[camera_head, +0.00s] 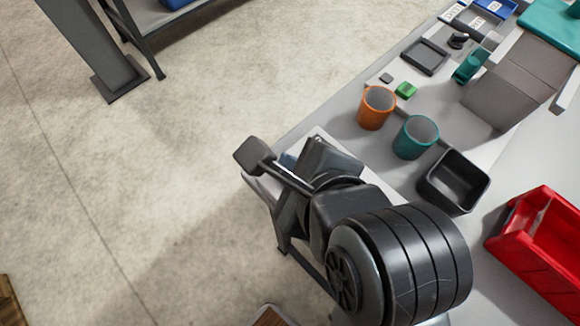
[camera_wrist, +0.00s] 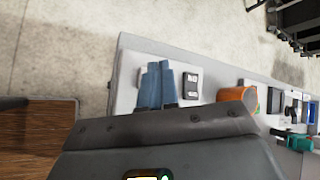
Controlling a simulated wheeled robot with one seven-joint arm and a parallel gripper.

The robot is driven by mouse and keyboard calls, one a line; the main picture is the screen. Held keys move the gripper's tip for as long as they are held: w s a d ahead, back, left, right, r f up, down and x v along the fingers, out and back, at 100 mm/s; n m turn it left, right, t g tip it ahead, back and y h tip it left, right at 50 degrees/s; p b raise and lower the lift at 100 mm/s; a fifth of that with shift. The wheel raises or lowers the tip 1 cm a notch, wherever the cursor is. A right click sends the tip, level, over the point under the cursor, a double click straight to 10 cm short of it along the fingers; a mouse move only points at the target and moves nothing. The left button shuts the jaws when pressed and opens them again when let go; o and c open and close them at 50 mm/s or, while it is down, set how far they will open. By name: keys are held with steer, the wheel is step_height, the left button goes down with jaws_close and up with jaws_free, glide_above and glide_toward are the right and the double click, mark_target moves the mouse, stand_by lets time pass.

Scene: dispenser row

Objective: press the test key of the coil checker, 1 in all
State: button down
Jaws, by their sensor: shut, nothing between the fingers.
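My gripper (camera_wrist: 153,76) shows in the wrist view as two blue fingers held together, with nothing between them. The fingers lie over a pale, flat unit (camera_wrist: 128,83) at the bench end, which looks like the coil checker. A dark panel with white markings (camera_wrist: 191,84) is on this unit, just right of the fingers. I cannot make out the test key, and the fingers cover part of the unit. I cannot tell whether the fingertips touch it. In the head view my black arm hides most of this area.
Right of the unit stand an orange cup (camera_head: 376,108), a teal cup (camera_head: 415,137) and a black bin (camera_head: 453,181). A red bin (camera_head: 540,240) is at the right. A small green block (camera_head: 405,90) and a dark tray (camera_head: 425,56) lie farther along. Floor left of the bench is open.

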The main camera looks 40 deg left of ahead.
steer(key=shift+f, duration=0.15)
steer(key=shift+f, duration=0.25)
steer(key=shift+f, duration=0.55)
stand_by(1.0)
steer(key=shift+p, duration=0.35)
steer(key=shift+r+p, duration=1)
steer(key=shift+p, duration=0.25)
step_height(320, 180, up, 3)
steer(key=p, duration=0.3)
steer(key=shift+p, duration=0.35)
steer(key=shift+r+b, duration=0.3)
steer(key=shift+r, duration=0.65)
